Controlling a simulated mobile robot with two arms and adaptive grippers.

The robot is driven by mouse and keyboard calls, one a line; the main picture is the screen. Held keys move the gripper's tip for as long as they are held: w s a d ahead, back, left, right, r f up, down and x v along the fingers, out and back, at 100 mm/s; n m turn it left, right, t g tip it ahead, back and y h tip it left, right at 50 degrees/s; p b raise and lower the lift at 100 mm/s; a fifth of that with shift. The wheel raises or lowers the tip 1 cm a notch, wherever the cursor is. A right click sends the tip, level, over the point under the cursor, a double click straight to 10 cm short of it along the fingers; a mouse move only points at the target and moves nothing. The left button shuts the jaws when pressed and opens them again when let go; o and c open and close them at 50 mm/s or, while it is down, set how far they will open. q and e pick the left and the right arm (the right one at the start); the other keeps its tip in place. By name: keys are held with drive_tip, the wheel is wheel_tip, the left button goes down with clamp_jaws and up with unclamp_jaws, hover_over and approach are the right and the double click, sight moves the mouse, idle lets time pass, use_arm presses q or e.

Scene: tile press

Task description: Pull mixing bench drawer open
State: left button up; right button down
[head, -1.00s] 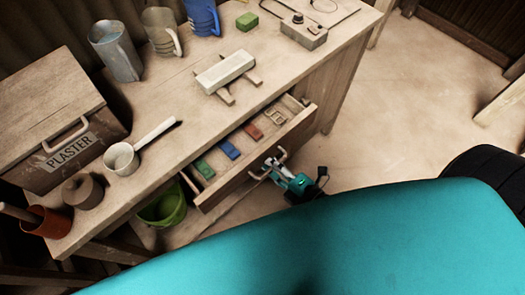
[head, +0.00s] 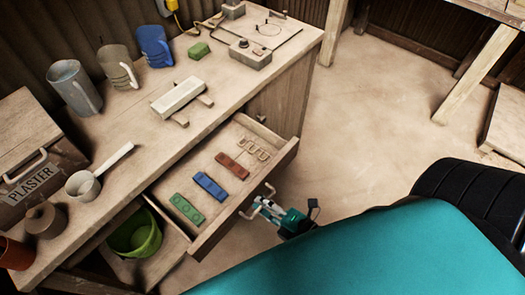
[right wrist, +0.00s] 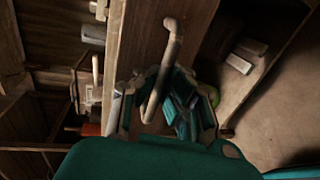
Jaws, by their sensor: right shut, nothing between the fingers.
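The mixing bench drawer (head: 225,222) is pulled well out of the wooden bench (head: 135,185). Green, blue and red strips and a pale looped piece lie in it. Its curved handle (head: 270,188) is on the front panel. My right gripper (head: 263,206) is at this handle, its fingers shut with nothing gripped between them. In the right wrist view, the handle (right wrist: 173,48) passes across the gripper (right wrist: 163,82); I cannot tell whether the fingers are hooked behind it. My left gripper is not in view.
A green bucket (head: 135,235) is on the shelf below.

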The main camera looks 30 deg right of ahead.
drive_tip(key=c, duration=1.9)
unclamp_jaws()
drive_tip(key=shift+c, duration=0.2)
drive_tip(key=o, duration=0.5)
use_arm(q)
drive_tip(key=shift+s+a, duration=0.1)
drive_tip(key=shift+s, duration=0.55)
use_arm(e)
drive_tip(key=shift+o, duration=0.2)
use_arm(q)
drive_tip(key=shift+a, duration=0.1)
use_arm(e)
drive_tip(key=shift+s, duration=0.1)
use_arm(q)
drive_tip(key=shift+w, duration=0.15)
use_arm(e)
drive_tip(key=v, duration=1.1)
drive_tip(key=shift+s+d, duration=0.2)
drive_tip(key=shift+s, duration=0.15)
drive_tip(key=shift+r, duration=0.1)
